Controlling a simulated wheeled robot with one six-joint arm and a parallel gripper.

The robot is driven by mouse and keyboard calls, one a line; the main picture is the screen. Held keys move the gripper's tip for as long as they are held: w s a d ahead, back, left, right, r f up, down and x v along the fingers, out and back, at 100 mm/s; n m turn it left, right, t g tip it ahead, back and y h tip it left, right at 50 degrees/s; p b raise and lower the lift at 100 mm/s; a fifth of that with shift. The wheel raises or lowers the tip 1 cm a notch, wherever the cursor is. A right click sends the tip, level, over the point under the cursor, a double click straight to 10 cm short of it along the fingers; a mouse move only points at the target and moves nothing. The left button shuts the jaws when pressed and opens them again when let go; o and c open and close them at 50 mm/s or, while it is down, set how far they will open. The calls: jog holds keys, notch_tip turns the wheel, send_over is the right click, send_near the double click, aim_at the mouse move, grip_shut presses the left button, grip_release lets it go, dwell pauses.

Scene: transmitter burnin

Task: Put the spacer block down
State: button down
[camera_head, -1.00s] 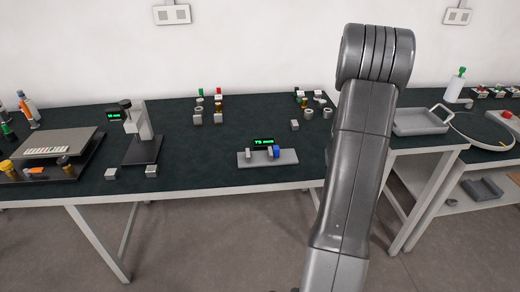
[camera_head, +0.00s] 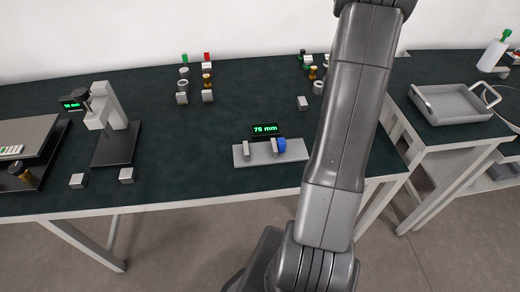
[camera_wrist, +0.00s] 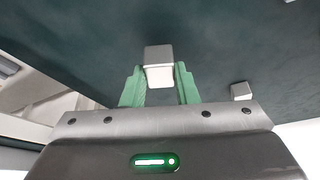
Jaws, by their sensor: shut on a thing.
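The spacer block (camera_wrist: 159,67) is a small pale grey block in the wrist view. My gripper (camera_wrist: 159,80) has green fingers, one on each side of the block, and is shut on it. The dark green tabletop (camera_wrist: 80,48) fills the background behind the block; I cannot tell how far the block is from it. In the head view my grey arm crosses the right of the picture, and neither the gripper nor the held block can be made out. The bare dark tabletop (camera_head: 220,120) shows there.
Another small grey block (camera_wrist: 241,91) lies right of the gripper. In the head view, a gauge (camera_head: 270,151) with a 75 mm display stands near the front edge. Loose blocks (camera_head: 127,175) lie by a measuring stand (camera_head: 118,140). A grey tray (camera_head: 455,105) is at right.

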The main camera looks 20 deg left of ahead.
jog(key=s+a+r+n+g+y, duration=0.1)
jog(key=s+a+n, duration=0.1)
jog(key=a+n, duration=0.1)
jog(key=s+a+r+n+y+b, duration=0.1)
jog(key=s+a+r+n, duration=0.1)
jog(key=s+a+n, duration=0.1)
jog(key=s+a+r+n+g+y+b, duration=0.1)
jog(key=s+a+n, duration=0.2)
jog(key=a+n, duration=0.2)
jog(key=shift+a+r+g, duration=0.2)
jog(key=shift+a+g, duration=0.1)
jog(key=shift+a, duration=0.3)
jog(key=s+a+r+n+g+b, duration=0.1)
jog(key=s+a+r+n+g, duration=0.35)
jog(key=s+a+n, duration=0.55)
jog(key=shift+n+t, duration=0.25)
jog(key=shift+n, duration=0.35)
jog(key=f, duration=0.6)
jog(key=d+f, duration=0.1)
jog(key=f, duration=0.2)
jog(key=shift+s+f, duration=0.1)
jog(key=shift+f, duration=0.05)
jog(key=shift+f, duration=0.15)
jog(key=c, duration=1.1)
grip_release()
